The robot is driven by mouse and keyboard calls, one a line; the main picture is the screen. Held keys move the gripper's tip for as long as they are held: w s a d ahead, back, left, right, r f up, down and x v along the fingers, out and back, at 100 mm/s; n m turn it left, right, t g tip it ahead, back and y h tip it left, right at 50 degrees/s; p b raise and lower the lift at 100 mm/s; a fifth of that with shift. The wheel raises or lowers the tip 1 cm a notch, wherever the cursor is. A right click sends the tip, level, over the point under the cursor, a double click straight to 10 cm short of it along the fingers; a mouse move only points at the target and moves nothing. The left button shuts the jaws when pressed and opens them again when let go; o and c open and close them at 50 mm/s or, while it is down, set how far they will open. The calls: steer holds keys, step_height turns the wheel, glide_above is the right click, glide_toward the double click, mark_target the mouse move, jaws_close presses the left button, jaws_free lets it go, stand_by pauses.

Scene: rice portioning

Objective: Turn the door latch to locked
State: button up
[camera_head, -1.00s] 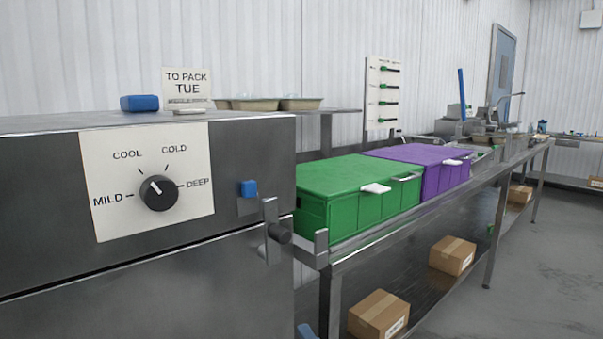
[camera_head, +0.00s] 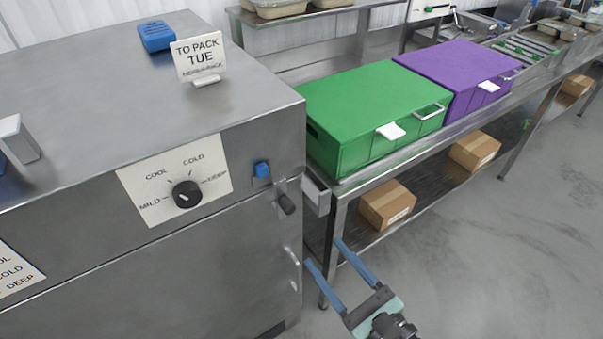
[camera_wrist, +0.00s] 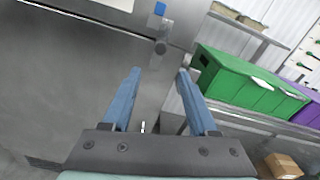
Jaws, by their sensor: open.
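The door latch (camera_head: 287,204) is a dark round hub at the upper right edge of the steel cabinet's front, below a small blue button (camera_head: 262,169). A metal catch bracket (camera_head: 315,194) stands to its right. I cannot clearly tell the latch bar's angle. My gripper (camera_head: 323,253) is open and empty, lower in the picture than the latch and apart from it. In the wrist view, the latch (camera_wrist: 161,47) shows ahead of the gap between my blue fingers (camera_wrist: 159,72), with the catch near the right fingertip.
The cabinet (camera_head: 120,80) has a dial (camera_head: 187,194) and a door handle (camera_head: 294,268). A green crate (camera_head: 375,100) and a purple crate (camera_head: 460,65) stand on the steel bench to the right. Cardboard boxes (camera_head: 387,205) lie on its lower shelf. The floor at right is clear.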

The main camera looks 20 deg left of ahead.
mark_target(292, 211)
steer(key=x, duration=0.4)
steer(key=p+x, duration=0.1)
steer(key=x, duration=0.7)
steer(key=shift+w+a+r+p, duration=0.2)
steer(key=shift+a+r+p, duration=0.15)
jaws_close()
stand_by(1.0)
